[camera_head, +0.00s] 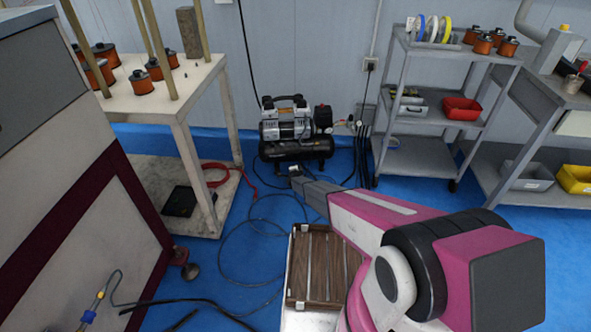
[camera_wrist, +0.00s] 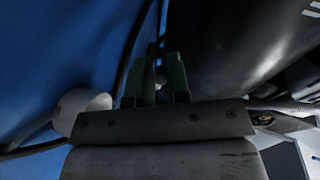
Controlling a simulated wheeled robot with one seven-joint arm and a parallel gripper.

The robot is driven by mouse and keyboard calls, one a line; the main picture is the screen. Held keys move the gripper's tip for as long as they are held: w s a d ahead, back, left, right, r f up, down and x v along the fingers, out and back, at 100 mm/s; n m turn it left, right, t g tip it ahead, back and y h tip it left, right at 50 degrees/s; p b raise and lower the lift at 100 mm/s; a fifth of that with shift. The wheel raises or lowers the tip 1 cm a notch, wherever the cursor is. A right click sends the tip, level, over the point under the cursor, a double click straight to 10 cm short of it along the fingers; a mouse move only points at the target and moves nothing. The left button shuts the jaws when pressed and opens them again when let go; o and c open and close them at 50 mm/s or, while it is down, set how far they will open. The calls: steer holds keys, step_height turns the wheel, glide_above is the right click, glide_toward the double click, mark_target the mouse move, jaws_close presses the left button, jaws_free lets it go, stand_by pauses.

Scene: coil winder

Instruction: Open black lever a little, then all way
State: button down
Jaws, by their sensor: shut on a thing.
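My gripper (camera_wrist: 161,78) shows its two green fingers close together in the wrist view, shut on a small dark piece (camera_wrist: 156,48) that I take to be the black lever. Most of the lever is hidden by the fingers, and its angle cannot be told. The black tank of the compressor (camera_wrist: 225,45) fills the upper right of that view, right beside the fingers. In the head view the compressor (camera_head: 292,150) stands on the blue floor by the wall, and my gripper (camera_head: 296,172) reaches its lower front. The lever cannot be made out there.
Black cables and hoses (camera_head: 250,245) lie on the floor left of my arm, and one passes close to the fingers in the wrist view. A grey shelf cart (camera_head: 395,110) stands right of the compressor, a workbench (camera_head: 185,125) left. A brown slatted crate (camera_head: 318,270) lies below my arm.

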steer(key=shift+s+d+r+n+y, duration=0.15)
steer(key=shift+d+n+y, duration=0.05)
steer(key=shift+n+y, duration=0.8)
steer(key=shift+s+d+n+g+y, duration=0.15)
steer(key=shift+s+n+g+y, duration=0.15)
steer(key=shift+n+y, duration=0.55)
steer(key=c, duration=1.4)
jaws_free()
steer(key=v, duration=1)
steer(key=shift+s+d, duration=0.25)
steer(key=shift+s, duration=0.05)
